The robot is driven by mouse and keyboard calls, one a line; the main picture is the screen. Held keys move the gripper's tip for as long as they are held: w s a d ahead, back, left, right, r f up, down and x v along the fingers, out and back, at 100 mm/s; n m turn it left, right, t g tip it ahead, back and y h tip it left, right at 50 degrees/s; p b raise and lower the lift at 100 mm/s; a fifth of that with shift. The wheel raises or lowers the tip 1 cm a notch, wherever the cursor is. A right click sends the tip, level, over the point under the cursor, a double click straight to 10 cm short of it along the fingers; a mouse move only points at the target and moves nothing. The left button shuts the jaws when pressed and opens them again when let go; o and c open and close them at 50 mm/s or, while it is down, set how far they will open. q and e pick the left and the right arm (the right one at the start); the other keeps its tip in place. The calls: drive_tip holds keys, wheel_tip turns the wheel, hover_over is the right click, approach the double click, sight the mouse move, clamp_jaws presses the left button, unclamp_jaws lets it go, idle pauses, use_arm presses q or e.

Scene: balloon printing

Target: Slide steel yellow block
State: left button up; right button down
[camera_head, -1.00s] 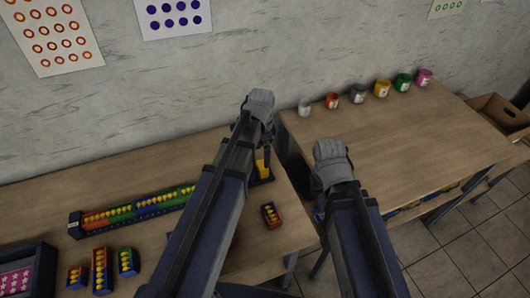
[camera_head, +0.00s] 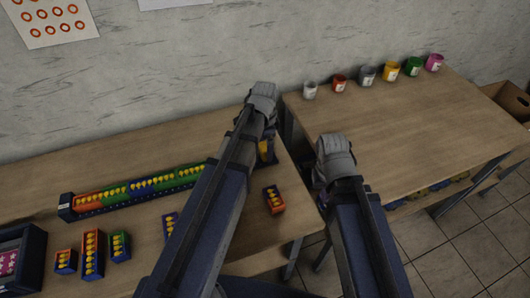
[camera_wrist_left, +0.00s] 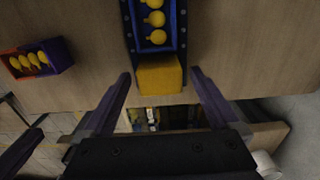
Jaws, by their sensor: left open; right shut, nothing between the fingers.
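The yellow block (camera_wrist_left: 158,73) sits at the end of the long dark rail (camera_wrist_left: 126,30), against a blue section with yellow balloon shapes. In the head view the yellow block (camera_head: 264,147) shows only partly, at the rail's right end beside my left arm. My left gripper (camera_wrist_left: 161,76) is open, with one finger on each side of the block in the wrist view. I cannot tell whether the fingers touch it. In the head view the rail (camera_head: 66,208) holds orange, green and blue sections. My right gripper (camera_head: 319,192) is shut and empty near the gap between the tables, its fingers mostly hidden.
A small orange-and-blue balloon block (camera_head: 274,199) lies near the table's right edge. Several loose balloon blocks (camera_head: 92,255) and a dark tray (camera_head: 38,250) are at lower left. Paint cups (camera_head: 367,75) line the right table's back. A gap separates the tables.

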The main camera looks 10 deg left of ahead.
use_arm(q)
drive_tip(key=shift+f, duration=0.25)
clamp_jaws()
idle(0.7)
drive_tip(key=shift+s, duration=0.1)
